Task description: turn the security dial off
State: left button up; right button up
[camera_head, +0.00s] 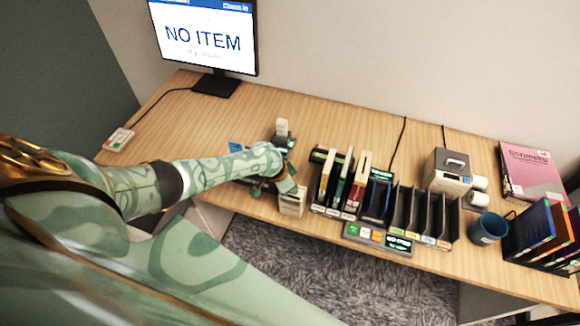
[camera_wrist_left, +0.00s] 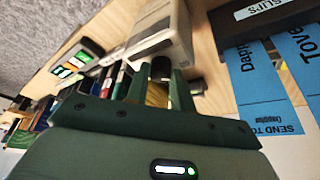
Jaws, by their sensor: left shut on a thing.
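A beige box (camera_head: 292,205) stands at the front edge of the desk, left of the book slots. It also shows in the left wrist view (camera_wrist_left: 158,28). A round black knob (camera_wrist_left: 161,68), which looks like the security dial, sits on the box's near face. My left gripper (camera_head: 275,187) is at the left side of the box. In the left wrist view its two fingers (camera_wrist_left: 160,78) are shut on the knob, one on each side. The knob's setting and any marks around it are hidden. My right gripper is not in view.
A book sorter (camera_head: 400,215) with several slots stands just right of the box, with a button panel (camera_head: 378,238) in front. Blue slips (camera_wrist_left: 262,90) lie beside a black slips holder (camera_wrist_left: 250,18). A monitor (camera_head: 205,38) reads "NO ITEM".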

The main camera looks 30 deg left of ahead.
pick_arm(q)
jog(key=o, duration=1)
jog(key=p+v, duration=0.3)
jog(key=v, duration=0.3)
jog(key=p+v, duration=0.2)
jog(key=v, duration=0.8)
jog(key=shift+r, duration=0.15)
